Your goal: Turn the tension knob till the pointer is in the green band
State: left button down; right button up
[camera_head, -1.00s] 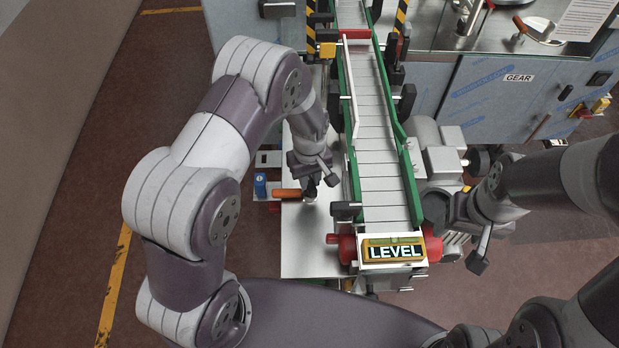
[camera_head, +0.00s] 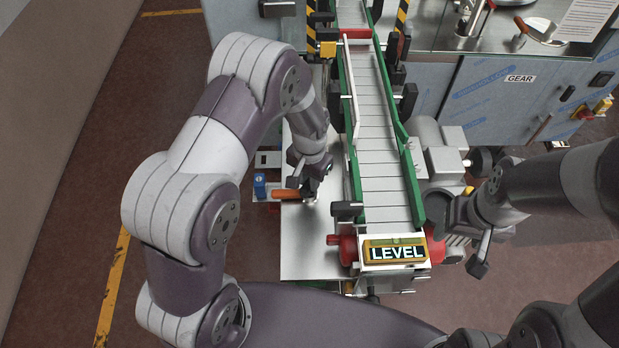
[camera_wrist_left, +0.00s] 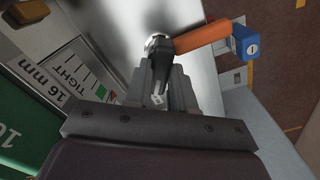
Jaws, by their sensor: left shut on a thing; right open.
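My left gripper (camera_head: 310,191) is down over the steel plate left of the conveyor. In the left wrist view its fingers (camera_wrist_left: 162,88) are shut on a dark knob (camera_wrist_left: 161,58) with a bright metal hub behind it. I take this to be the tension knob; the fingers hide part of it. A white scale plate (camera_wrist_left: 72,68) marked "TIGHT" and "16 mm" lies left of the fingers, with a small green patch (camera_wrist_left: 112,97) and a reddish mark near its edge. I cannot make out the pointer. My right gripper (camera_head: 480,255) is open and empty, right of the conveyor's near end.
An orange handle (camera_head: 286,194) and a blue block (camera_head: 259,186) sit just left of my left gripper. The green-railed conveyor (camera_head: 385,185) runs away from me, with a "LEVEL" sign (camera_head: 394,252) at its near end. A grey motor (camera_head: 443,160) stands to its right.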

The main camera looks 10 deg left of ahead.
pick_arm(q)
jog(key=m, duration=0.6)
jog(key=shift+s+f+b, duration=0.1)
jog(key=shift+s+b, duration=0.05)
jog(key=shift+b, duration=0.15)
jog(key=m, duration=0.6)
jog(key=shift+m, duration=0.4)
jog(key=c, duration=1)
grip_release()
jog(key=shift+o, duration=0.2)
